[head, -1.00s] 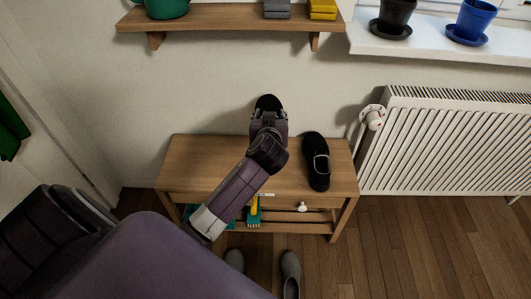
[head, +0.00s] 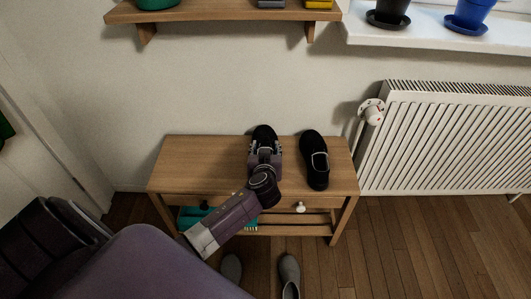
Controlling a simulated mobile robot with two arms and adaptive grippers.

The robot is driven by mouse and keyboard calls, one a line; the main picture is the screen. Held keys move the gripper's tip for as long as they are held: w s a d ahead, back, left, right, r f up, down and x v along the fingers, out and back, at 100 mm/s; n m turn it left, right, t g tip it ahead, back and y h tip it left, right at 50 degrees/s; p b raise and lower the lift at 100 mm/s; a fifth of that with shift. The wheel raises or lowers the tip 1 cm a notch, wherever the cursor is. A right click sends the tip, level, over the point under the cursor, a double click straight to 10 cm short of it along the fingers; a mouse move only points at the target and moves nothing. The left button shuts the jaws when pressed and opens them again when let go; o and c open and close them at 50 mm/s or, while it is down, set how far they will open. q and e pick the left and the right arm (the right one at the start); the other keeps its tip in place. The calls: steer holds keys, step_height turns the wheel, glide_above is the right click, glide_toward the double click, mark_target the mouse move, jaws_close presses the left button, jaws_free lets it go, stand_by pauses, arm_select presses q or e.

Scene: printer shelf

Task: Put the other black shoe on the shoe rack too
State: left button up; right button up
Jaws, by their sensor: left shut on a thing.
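The wooden shoe rack (head: 190,163) stands against the wall, with a flat top, a drawer with a white knob, and a slatted shelf below. One black shoe (head: 315,165) sits on the right part of its top, toe toward the wall. The other black shoe (head: 264,134) is at my left gripper (head: 264,153), over the middle of the top and left of the first shoe. My left gripper is shut on this shoe and hides its rear part. I cannot tell whether the shoe touches the top. My right gripper is not in view.
A pair of grey shoes (head: 289,272) is on the wooden floor in front of the rack. A green thing (head: 190,216) is on the lower shelf, partly behind my arm. A white radiator (head: 450,140) stands at the right. A wall shelf (head: 225,14) hangs above. The rack top's left part is clear.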

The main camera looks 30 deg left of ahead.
arm_select(q)
steer(key=shift+w+f, duration=0.1)
steer(key=shift+f, duration=0.8)
steer(key=o, duration=1.4)
steer(key=shift+o, duration=0.2)
